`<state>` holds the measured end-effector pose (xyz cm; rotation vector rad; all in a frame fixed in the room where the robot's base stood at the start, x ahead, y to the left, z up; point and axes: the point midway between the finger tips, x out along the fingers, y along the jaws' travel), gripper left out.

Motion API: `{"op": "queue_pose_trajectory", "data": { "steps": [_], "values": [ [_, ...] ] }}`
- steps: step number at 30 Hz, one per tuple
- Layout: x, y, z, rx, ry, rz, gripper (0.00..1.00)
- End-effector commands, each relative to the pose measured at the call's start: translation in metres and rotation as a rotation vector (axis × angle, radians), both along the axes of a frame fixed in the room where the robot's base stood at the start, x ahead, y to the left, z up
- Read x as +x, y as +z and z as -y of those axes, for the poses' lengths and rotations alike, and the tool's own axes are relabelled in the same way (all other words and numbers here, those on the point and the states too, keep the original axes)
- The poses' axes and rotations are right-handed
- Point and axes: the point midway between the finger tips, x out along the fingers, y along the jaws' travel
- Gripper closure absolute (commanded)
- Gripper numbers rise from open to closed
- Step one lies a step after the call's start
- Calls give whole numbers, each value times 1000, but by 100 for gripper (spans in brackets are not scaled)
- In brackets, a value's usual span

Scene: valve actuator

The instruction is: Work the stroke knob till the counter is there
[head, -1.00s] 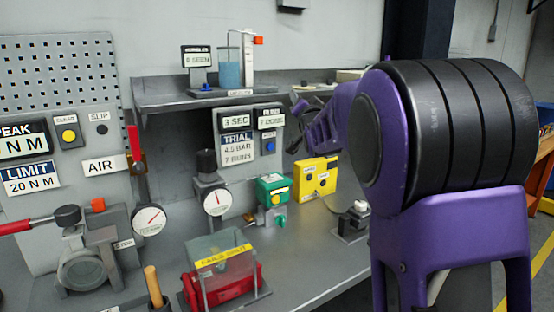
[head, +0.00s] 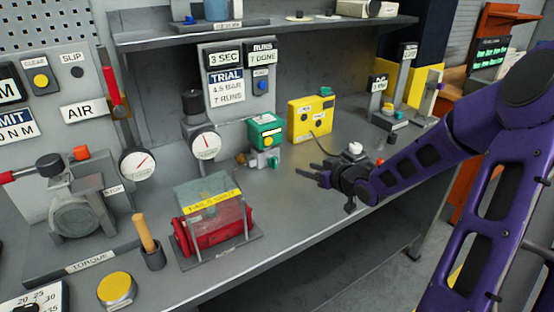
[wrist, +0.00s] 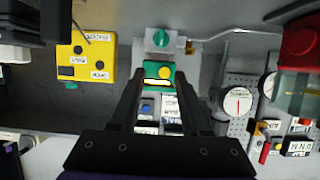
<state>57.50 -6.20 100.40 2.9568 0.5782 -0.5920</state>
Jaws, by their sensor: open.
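My gripper (head: 312,177) is open, with its fingers apart and nothing between them. It hangs above the bench, to the right of the green box (head: 265,132). The wrist view shows both fingers spread (wrist: 160,100), with the green box and its yellow button between them in the picture. A green knob (wrist: 162,40) sits on the fitting beside that box. A small white knob (head: 355,148) stands just behind my gripper, its base partly hidden. I cannot read which knob is the stroke one. Counter displays read 3 SEC (head: 224,58) and RUNS 7 DONE (head: 261,53).
A yellow box (head: 310,118) stands behind my gripper. A gauge (head: 206,146) and a clear-covered red actuator (head: 213,210) stand left. A unit with small displays (head: 378,85) is at the back right. A shelf (head: 290,38) overhangs the back. The front right bench is clear.

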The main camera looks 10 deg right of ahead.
Motion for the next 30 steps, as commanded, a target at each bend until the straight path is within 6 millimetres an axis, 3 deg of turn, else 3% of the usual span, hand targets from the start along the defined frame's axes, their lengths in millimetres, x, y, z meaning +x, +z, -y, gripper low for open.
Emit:
{"op": "queue_pose_trajectory", "data": {
  "steps": [4, 8, 24, 30],
  "values": [
    [3, -3, -4, -3, 12, 5, 54],
    [18, -11, -11, -2, 12, 5, 54],
    [116, -55, -51, -1, 8, 3, 54],
    [139, -64, -60, -3, 9, 3, 54]
  ]
}}
